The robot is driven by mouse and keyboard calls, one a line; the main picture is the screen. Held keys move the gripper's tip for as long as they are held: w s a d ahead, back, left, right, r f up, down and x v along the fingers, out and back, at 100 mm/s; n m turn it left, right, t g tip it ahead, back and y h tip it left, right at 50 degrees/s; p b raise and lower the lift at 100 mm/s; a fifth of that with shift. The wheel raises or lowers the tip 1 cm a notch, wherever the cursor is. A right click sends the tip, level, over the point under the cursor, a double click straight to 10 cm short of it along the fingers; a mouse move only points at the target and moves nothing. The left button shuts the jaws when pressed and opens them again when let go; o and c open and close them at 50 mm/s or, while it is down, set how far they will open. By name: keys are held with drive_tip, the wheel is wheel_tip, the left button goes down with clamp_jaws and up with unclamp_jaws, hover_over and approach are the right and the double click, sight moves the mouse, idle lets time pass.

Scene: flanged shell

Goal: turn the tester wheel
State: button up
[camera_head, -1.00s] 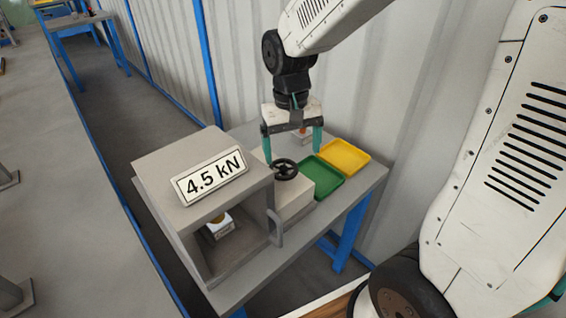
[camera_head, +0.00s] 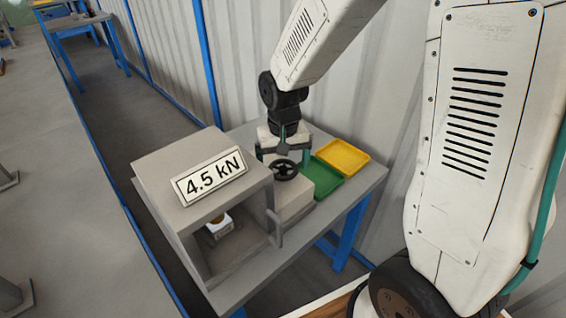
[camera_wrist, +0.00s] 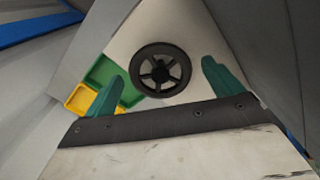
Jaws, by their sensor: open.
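The tester wheel (camera_head: 285,170) is a black spoked handwheel on top of a beige block (camera_head: 296,199) beside the grey tester housing (camera_head: 200,165). My gripper (camera_head: 282,158) is open, close behind the wheel in the head view. In the wrist view the wheel (camera_wrist: 160,70) shows between and beyond the two teal fingers (camera_wrist: 163,87), which stand apart on either side. Whether a finger touches it I cannot tell.
A green tray (camera_head: 323,180) and a yellow tray (camera_head: 343,156) lie right of the wheel block on the grey table (camera_head: 262,279). The corrugated wall (camera_head: 390,70) stands close behind. The housing's open door edge (camera_head: 275,228) stands near the block.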

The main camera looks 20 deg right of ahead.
sight(284, 169)
drive_tip(key=c, duration=1)
drive_tip(key=shift+n, duration=1)
drive_tip(key=o, duration=1)
drive_tip(key=shift+r, duration=0.15)
wheel_tip(284, 169, up, 8)
drive_tip(key=shift+f, duration=0.2)
